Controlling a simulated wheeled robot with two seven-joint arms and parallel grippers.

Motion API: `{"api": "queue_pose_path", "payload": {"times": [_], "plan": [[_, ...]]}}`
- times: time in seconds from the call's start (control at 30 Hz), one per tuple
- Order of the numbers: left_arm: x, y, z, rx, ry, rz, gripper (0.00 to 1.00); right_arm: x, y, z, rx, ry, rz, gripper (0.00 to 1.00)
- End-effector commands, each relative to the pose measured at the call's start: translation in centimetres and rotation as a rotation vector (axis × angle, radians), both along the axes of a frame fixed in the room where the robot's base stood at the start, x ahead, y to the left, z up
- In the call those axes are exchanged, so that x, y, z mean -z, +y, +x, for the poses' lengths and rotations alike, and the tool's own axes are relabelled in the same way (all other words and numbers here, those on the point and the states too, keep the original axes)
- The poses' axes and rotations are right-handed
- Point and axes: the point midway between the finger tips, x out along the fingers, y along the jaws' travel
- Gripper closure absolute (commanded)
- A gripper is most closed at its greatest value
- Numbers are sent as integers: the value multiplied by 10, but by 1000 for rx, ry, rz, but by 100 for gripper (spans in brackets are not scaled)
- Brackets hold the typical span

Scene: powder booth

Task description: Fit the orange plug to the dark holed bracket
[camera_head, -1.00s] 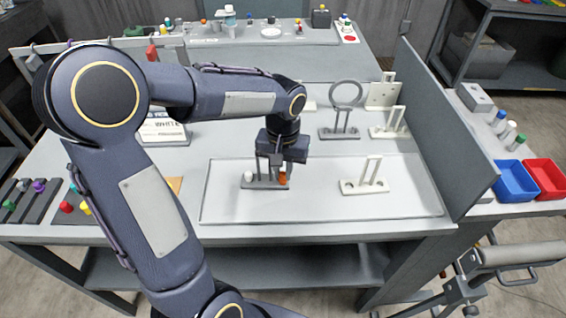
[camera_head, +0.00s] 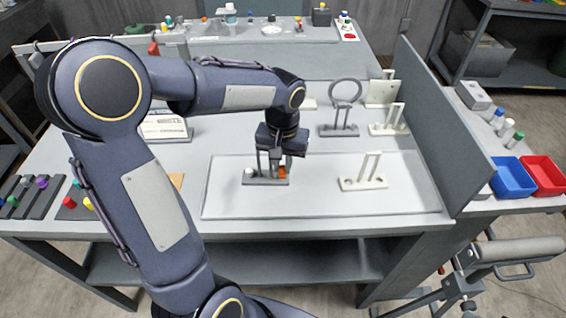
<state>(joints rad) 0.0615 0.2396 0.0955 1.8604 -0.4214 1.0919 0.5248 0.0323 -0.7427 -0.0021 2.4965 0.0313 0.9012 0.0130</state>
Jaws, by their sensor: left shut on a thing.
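The dark holed bracket (camera_head: 264,181) lies on the pale tray in the middle of the table, with upright posts on its base. A white plug (camera_head: 249,172) is at its left end. The orange plug (camera_head: 283,171) is at its right end, partly covered by my left gripper (camera_head: 280,164). My left gripper points down over that end and is shut on the orange plug. Whether the plug is in a hole or just above it I cannot tell. My right gripper is not in view.
A pale bracket (camera_head: 363,184) stands on the tray (camera_head: 318,207) to the right. Dark (camera_head: 339,130) and pale (camera_head: 389,129) stands are behind it. A tall grey panel (camera_head: 440,130) borders the table's right side. Blue (camera_head: 513,178) and red (camera_head: 543,175) bins lie beyond it.

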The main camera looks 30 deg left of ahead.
Motion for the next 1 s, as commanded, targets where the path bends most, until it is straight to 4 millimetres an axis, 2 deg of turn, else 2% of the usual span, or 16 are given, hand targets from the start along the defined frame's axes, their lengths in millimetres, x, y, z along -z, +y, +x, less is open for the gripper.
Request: {"api": "queue_pose_path", "payload": {"times": [1.0], "plan": [[2, 8, 7, -1, 0, 1, 100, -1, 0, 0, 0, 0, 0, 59]]}}
